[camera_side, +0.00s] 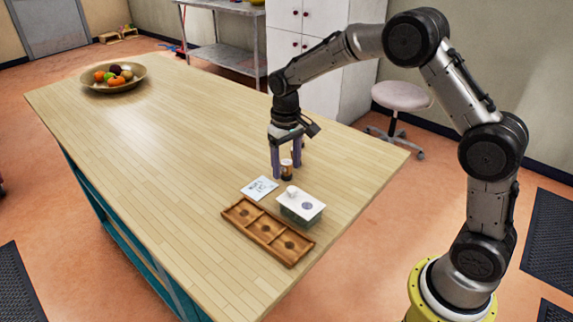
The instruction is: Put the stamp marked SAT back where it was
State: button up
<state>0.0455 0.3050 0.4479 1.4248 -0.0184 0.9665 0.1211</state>
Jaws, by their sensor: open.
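A small dark stamp (287,173) with a brownish upper part stands upright on the table. My gripper (286,169) points down over it, with its two purple fingers apart on either side of the stamp. Whether a finger touches it I cannot tell. Any marking on the stamp is too small to read. A wooden tray (258,241) with three compartments lies near the table's front edge. Each compartment shows a dark round spot and holds no stamp that I can see.
A fruit bowl (113,86) is at the far left. The table's middle (190,130) is clear.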

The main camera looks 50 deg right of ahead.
aim_at(286, 163)
notch_tip(286, 163, up, 12)
dwell(0.4)
jog(key=s+a+r+t, duration=0.1)
jog(key=s+r, duration=0.1)
jog(key=s, duration=0.3)
jog(key=s+r+n+t, duration=0.1)
jog(key=s+r, duration=0.2)
jog(key=s, duration=0.3)
jog(key=s+a+r+t, duration=0.1)
jog(key=s+r, duration=0.1)
jog(key=s, duration=0.3)
jog(key=s+f+t, duration=0.1)
jog(key=s+f, duration=0.1)
jog(key=s, duration=0.4)
jog(key=s+f+t, duration=0.1)
jog(key=s+f, duration=0.1)
jog(key=s, duration=0.5)
jog(key=shift+a+f+n+t, duration=0.2)
jog(key=shift+f+n+t, duration=0.1)
jog(key=shift+f+n, duration=0.1)
jog(key=shift+s, duration=0.1)
